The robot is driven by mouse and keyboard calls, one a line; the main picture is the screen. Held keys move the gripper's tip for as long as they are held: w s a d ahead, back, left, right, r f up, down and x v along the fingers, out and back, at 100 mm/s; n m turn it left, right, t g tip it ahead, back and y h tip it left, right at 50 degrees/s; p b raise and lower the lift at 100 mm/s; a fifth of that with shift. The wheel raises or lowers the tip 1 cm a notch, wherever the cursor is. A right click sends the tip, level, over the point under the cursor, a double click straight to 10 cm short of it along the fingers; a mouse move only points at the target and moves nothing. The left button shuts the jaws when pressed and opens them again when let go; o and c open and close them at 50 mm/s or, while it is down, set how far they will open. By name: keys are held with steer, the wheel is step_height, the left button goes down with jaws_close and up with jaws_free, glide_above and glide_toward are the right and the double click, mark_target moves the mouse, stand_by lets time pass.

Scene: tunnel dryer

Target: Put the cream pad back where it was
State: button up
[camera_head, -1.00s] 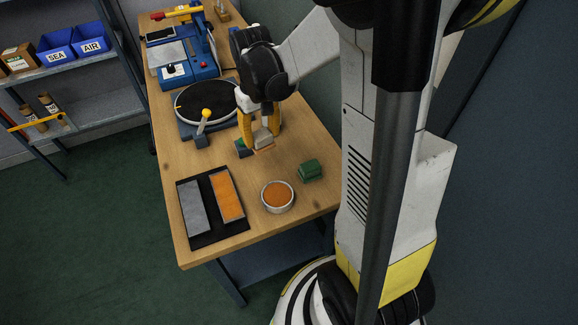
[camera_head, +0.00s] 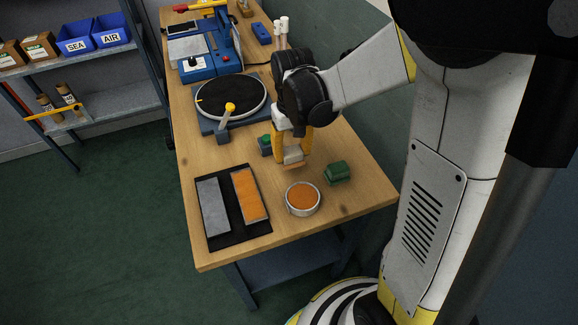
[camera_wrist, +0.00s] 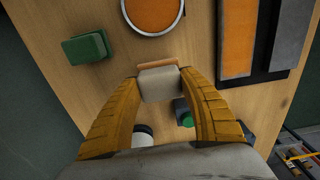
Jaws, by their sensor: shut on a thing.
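My gripper (camera_head: 292,152) is shut on the cream pad (camera_wrist: 160,84), a pale block with a thin tan-orange layer along its far edge in the wrist view. The pad also shows in the head view (camera_head: 293,154), between the yellow fingers. It is over the wooden table, behind the round dish of orange material (camera_head: 303,198) and left of the green block (camera_head: 338,172). Whether the pad touches the table is hard to tell. The dish (camera_wrist: 153,12) and green block (camera_wrist: 86,47) also show in the wrist view, apart from the pad.
A black tray (camera_head: 239,236) with a grey slab and an orange slab lies at the table's front left. A dark block with a green button (camera_head: 264,146) is close left of my gripper. A round black turntable (camera_head: 230,98) stands behind. Bare wood lies right of the dish.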

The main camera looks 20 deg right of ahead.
mark_target(288, 163)
steer(key=shift+w+a+f, duration=0.2)
steer(key=shift+a+f, duration=0.25)
step_height(288, 163, down, 4)
steer(key=shift+r+b, duration=0.1)
steer(key=shift+b, duration=1)
steer(key=shift+r, duration=0.1)
steer(key=o, duration=1.3)
steer(key=shift+f, duration=0.2)
